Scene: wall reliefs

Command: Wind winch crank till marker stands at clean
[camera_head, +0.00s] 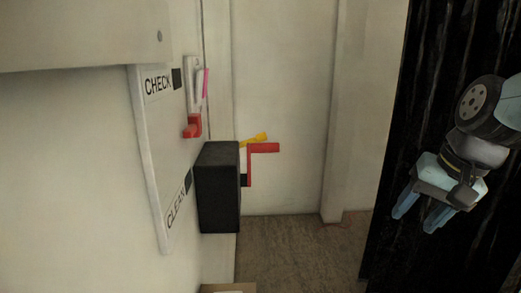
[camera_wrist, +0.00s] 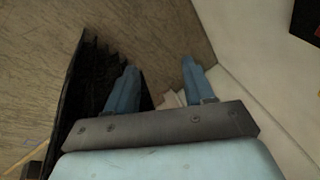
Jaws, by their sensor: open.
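The winch is a black box (camera_head: 218,187) on the left wall. Its red crank (camera_head: 262,149) sticks out on the box's right side, its handle pointing right. A white board (camera_head: 152,160) beside it reads CHECK above and CLEAN below, each with a black square. I cannot tell which part is the marker; a red piece (camera_head: 193,127) sits near CHECK level under a pink strip (camera_head: 205,83), and a yellow piece (camera_head: 255,139) shows behind the box. My gripper (camera_head: 418,217) is open and empty, well right of the crank; its fingers also show in the wrist view (camera_wrist: 160,68).
A black rough panel (camera_head: 395,240) stands behind my arm at right. A pale wall post (camera_head: 340,110) stands behind the gap between crank and gripper, which looks clear. A grey ledge (camera_head: 80,35) juts out at upper left. Brown floor (camera_head: 290,245) lies below.

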